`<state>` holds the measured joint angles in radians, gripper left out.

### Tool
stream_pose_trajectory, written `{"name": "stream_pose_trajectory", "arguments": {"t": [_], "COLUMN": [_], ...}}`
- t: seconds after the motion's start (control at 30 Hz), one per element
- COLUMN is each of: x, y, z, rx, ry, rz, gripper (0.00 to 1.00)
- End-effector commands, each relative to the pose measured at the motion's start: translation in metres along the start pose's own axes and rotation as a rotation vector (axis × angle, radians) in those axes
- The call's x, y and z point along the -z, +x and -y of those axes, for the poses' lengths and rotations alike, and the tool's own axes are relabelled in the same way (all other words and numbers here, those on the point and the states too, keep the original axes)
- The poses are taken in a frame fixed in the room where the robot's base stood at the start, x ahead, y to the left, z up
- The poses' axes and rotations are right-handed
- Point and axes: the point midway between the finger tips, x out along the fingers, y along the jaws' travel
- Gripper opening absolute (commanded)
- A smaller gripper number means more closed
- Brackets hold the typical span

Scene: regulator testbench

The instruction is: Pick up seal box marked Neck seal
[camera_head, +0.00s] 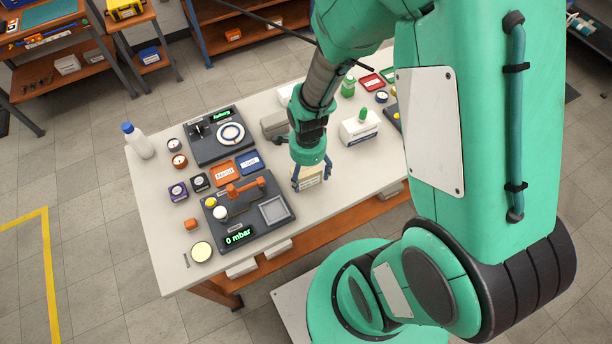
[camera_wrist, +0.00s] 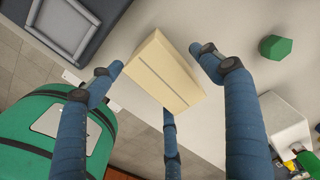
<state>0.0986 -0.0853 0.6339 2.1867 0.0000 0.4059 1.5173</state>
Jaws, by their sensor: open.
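A beige box (camera_head: 309,181) stands near the front edge of the white workbench, partly hidden by my gripper (camera_head: 312,176). In the wrist view the beige box (camera_wrist: 162,72) lies between the spread blue fingers of my gripper (camera_wrist: 162,75). The fingers are open around it, with visible gaps at the left and the right; the third finger is below it in the picture. I cannot tell whether any finger touches it. Some print shows faintly on its face in the head view, but I cannot read a Neck seal marking.
The dark test fixture (camera_head: 236,238) reading "0 mbar" stands left of the box. Orange and blue trays (camera_head: 222,174) and small jars crowd the left side of the bench.

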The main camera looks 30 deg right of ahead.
Motion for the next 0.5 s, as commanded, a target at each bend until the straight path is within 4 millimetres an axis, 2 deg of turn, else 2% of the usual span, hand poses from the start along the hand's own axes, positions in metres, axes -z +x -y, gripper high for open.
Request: {"name": "stream_pose_trajectory", "arguments": {"t": [0.5], "x": [0.0000], "y": [-0.0002], "z": [0.0000], "rx": [0.000], "ry": [0.000], "rz": [0.000], "gripper": [0.78]}}
